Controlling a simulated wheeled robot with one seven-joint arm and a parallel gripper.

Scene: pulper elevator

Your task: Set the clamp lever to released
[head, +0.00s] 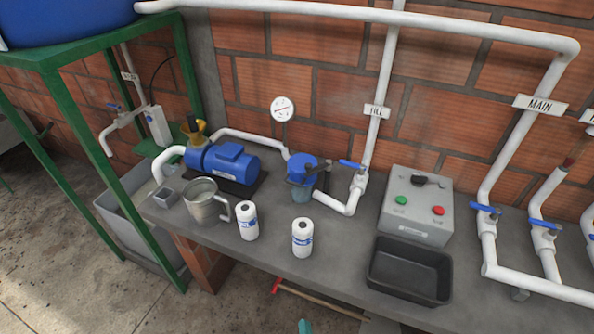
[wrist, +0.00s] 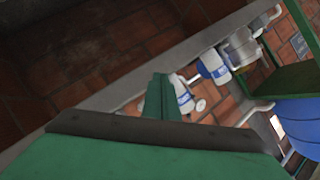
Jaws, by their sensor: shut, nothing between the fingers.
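The blue-topped filter housing (head: 302,163) stands on the bench in the head view, between the pump and the white valve pipe. A dark clamp with a lever (head: 297,181) sits across its upper part. The lever's exact position is too small to tell. My gripper (wrist: 162,82) has green fingers, shut and empty, in the wrist view. A small teal tip at the bottom edge of the head view (head: 304,326) looks like my gripper, below the bench front and well apart from the clamp. I cannot make out the clamp lever in the wrist view.
Two white cartridges (head: 302,238) and a metal jug (head: 206,203) stand in front of the blue pump (head: 223,162). A blue-handled valve (head: 353,165) is right of the housing. A control box (head: 416,203) and black tray (head: 409,270) are further right.

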